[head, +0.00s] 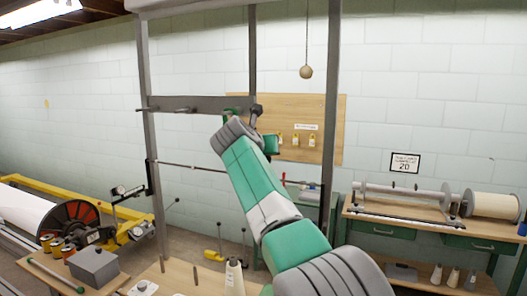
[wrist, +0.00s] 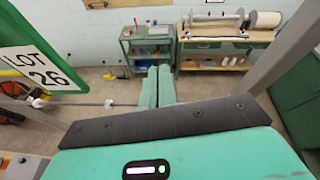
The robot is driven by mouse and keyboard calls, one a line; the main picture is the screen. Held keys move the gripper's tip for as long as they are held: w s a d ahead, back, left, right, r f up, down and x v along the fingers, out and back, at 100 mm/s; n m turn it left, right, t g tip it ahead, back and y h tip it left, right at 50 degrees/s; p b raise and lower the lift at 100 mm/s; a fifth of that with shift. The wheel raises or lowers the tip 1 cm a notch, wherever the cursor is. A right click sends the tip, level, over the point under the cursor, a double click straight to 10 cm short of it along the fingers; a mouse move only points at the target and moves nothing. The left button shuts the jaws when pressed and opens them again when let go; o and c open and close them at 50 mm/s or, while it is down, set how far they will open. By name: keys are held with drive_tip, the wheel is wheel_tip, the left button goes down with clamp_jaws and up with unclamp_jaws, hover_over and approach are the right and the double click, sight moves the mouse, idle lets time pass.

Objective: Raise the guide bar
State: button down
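A thin horizontal rod (head: 195,167), which looks like the guide bar, runs between the uprights of a grey metal frame below its broad crossbeam. A rod with pale collars, apparently the same bar, crosses the left of the wrist view (wrist: 85,103). My gripper's two green fingers (wrist: 158,87) lie side by side, with no clear gap and nothing visible between them. They show to the right of the rod's visible end; contact cannot be told. In the head view my arm reaches up to the crossbeam's right end and the wrist largely hides the gripper.
The crossbeam (head: 190,104) carries several pegs. A green-framed LOT 26 card (wrist: 40,65) is close at the wrist view's left. Frame uprights (head: 150,140) stand near my arm. A ball (head: 306,72) hangs from a cord. A workbench (head: 430,222) holds rollers at right.

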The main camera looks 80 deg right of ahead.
drive_tip(key=shift+f, duration=0.35)
drive_tip(key=a+r, duration=0.4)
drive_tip(key=r, duration=0.7)
drive_tip(key=shift+a+r, duration=0.25)
drive_tip(key=shift+s, duration=0.1)
